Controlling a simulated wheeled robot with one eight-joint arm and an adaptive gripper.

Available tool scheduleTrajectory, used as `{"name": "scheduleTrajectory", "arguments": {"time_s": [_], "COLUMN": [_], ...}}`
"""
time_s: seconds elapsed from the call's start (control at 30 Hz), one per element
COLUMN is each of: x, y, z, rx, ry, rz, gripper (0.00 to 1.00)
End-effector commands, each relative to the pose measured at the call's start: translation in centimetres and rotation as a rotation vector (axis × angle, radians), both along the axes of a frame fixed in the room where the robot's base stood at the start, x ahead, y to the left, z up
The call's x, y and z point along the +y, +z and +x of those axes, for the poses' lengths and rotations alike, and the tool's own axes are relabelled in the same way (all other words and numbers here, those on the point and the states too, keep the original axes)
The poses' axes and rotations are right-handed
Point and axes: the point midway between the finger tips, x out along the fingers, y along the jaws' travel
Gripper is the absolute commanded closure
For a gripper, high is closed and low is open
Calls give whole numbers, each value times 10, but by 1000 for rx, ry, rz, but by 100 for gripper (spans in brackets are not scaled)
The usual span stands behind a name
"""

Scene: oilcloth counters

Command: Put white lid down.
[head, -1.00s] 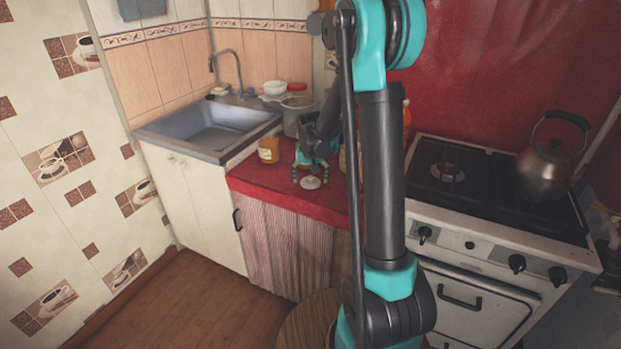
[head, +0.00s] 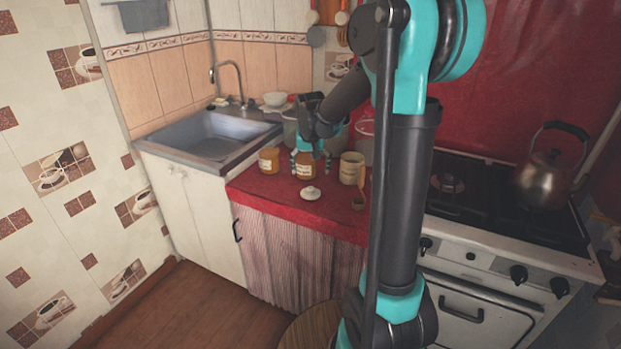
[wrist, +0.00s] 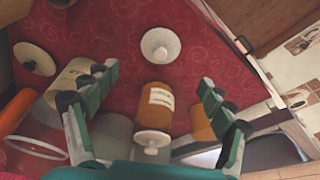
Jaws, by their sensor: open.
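The white lid (head: 310,193) lies flat on the red counter near its front edge, knob up. It also shows in the wrist view (wrist: 160,46), apart from my fingers. My gripper (head: 309,170) is open and stands behind the lid, with its fingers on either side of an amber labelled jar (head: 305,167). In the wrist view the same jar (wrist: 155,98) sits between the spread fingers, with a pale knobbed top (wrist: 152,138) at its near end. I cannot tell whether the fingers touch the jar.
Another amber jar (head: 268,160) stands to the left and a pale labelled canister (head: 351,168) to the right. A second lid (wrist: 35,58) lies on the counter in the wrist view. The sink (head: 212,135) is at left, the stove (head: 480,195) at right.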

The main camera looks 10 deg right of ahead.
Motion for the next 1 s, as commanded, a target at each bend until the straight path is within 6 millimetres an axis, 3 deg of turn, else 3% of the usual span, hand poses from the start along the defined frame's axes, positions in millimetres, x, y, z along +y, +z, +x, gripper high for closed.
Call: {"name": "scheduleTrajectory", "arguments": {"time_s": [0.2,0.3,0.37,0.7,0.83,1.0], "x": [0,-5,-11,-40,-44,-46], "y": [14,12,8,-49,-70,-85], "z": [-7,-25,-45,-203,-245,-271], "rx": [-1,-5,-12,-68,-87,-98], "ry": [1,11,23,122,150,169], "rz": [1,1,2,2,-2,-5], "gripper": [18,18,18,18,18,18]}}
